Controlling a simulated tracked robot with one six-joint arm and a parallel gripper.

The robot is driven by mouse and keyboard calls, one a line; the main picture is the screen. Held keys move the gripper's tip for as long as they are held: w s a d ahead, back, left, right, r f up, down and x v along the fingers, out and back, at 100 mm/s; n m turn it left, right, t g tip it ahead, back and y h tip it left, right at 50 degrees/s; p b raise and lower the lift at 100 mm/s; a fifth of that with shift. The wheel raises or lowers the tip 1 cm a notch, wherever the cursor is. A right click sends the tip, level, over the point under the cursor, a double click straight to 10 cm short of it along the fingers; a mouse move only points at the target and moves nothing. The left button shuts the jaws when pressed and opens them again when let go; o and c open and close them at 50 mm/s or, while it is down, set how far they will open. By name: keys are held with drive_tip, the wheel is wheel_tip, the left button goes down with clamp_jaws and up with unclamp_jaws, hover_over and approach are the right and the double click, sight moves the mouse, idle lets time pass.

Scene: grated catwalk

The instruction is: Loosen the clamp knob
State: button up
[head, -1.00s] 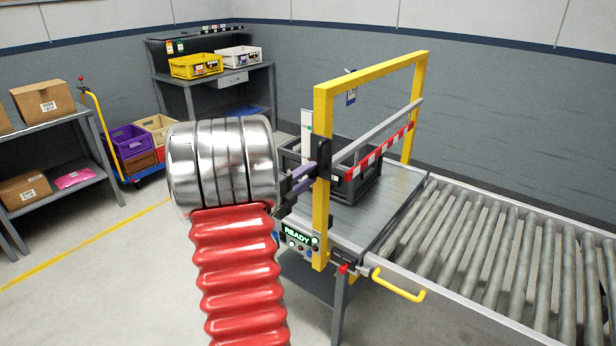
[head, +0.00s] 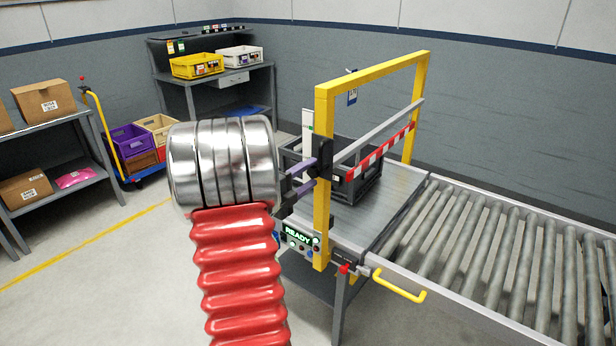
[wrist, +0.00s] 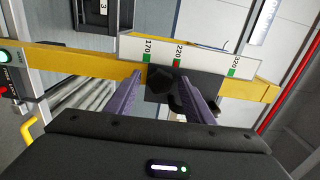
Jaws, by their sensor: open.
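My gripper (wrist: 167,88) is open in the wrist view, its two purple fingers pointing at a black lobed clamp knob (wrist: 186,100). The knob lies between the fingers, nearer the right one; I cannot tell whether either touches it. A black clamp block (wrist: 160,84) sits behind the knob on the yellow frame post (wrist: 90,65). A white scale (wrist: 207,57) beside it shows 170, 220 and 320, with a red mark by 220. In the head view my gripper (head: 306,177) is at the left post of the yellow frame (head: 322,110), partly hidden by my arm.
A black crate (head: 366,192) stands on the conveyor under the frame's red-and-white striped bar (head: 385,150). A control box (head: 298,238) reading READY and a yellow handle (head: 400,287) are below. Rollers (head: 500,250) extend right. Shelving (head: 55,120) stands left.

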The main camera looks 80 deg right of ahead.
drive_tip(key=shift+a, duration=0.15)
drive_tip(key=v, duration=1.3)
drive_tip(key=shift+w+a, duration=0.2)
drive_tip(key=shift+a, duration=0.05)
idle(0.5)
